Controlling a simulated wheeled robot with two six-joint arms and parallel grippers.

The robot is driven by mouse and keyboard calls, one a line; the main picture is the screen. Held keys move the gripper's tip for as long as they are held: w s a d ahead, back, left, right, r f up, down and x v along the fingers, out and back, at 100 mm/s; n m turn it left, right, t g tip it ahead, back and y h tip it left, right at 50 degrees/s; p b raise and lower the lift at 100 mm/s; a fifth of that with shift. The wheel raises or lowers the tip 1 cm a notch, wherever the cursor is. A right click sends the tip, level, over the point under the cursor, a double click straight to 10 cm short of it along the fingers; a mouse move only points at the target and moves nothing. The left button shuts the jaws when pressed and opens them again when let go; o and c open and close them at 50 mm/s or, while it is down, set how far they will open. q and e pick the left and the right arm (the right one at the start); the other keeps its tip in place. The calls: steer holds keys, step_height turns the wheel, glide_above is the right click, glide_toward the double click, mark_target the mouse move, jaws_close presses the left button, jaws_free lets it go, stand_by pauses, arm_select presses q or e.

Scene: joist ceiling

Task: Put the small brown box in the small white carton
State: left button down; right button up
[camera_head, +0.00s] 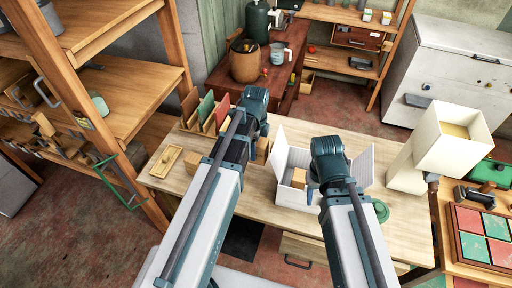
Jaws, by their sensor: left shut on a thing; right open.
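The small white carton (283,191) stands on the wooden table with its flaps open. A brown box (298,178) shows inside it. Another small brown box (262,148) is just below my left gripper (256,132), left of the carton. My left gripper is shut on it, though its fingers are mostly hidden by my wrist and arm. My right gripper (311,187) is open at the carton's right part, its fingers pointing down and partly hidden by my wrist. Whether it touches the carton cannot be told.
The table (245,205) also holds a rack of coloured panels (205,112), a wooden piece (166,160) and a green round object (381,210). Wooden shelving (100,130) borders the left; the table's front left is clear.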

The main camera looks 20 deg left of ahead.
arm_select(q)
step_height(320, 180, up, 11)
steer(key=p, duration=1)
